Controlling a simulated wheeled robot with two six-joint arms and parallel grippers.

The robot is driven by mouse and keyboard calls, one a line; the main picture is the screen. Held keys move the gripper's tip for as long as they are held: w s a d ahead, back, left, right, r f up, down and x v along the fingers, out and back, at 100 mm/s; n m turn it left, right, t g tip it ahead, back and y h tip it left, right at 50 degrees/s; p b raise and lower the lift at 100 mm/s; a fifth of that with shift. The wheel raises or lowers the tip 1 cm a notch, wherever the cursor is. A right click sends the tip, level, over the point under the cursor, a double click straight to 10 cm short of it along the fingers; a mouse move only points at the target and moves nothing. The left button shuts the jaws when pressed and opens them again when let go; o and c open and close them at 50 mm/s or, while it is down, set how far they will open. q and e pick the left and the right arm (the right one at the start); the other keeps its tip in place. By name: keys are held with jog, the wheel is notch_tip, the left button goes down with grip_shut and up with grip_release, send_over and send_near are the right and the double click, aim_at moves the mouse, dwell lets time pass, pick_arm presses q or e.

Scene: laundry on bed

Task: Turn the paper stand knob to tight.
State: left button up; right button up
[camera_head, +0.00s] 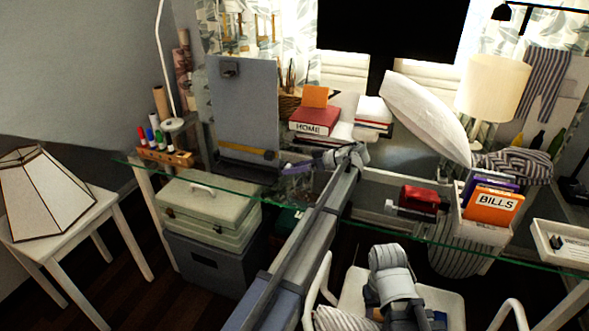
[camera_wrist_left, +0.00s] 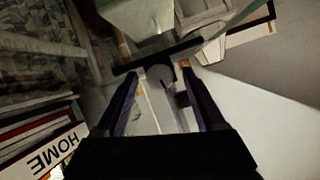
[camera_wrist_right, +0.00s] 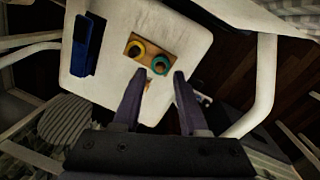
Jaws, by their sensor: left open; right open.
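The paper stand (camera_head: 245,105) is an upright grey board with a clip at its top, on the glass desk at the left. My left gripper (camera_head: 288,167) is just right of its lower edge. In the left wrist view, a round grey knob (camera_wrist_left: 160,74) on a dark bar shows between the fingertips of my left gripper (camera_wrist_left: 160,80). The fingers are apart, one on each side; I cannot tell whether they touch it. The knob's setting is not readable. My right gripper (camera_wrist_right: 158,82) is open and empty, pointing down over a white chair seat (camera_wrist_right: 130,30).
The glass desk (camera_head: 380,215) also holds a lamp (camera_head: 493,88) and a bills holder (camera_head: 490,230). Tape rolls (camera_wrist_right: 147,55) lie on the chair.

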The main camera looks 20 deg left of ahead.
pick_arm(q)
jog(key=p+v, duration=0.3)
jog(key=v, duration=0.4)
jog(key=shift+r, duration=0.2)
jog(key=shift+d, duration=0.4)
pick_arm(e)
notch_tip(320, 180, up, 3)
jog(key=shift+r, duration=0.1)
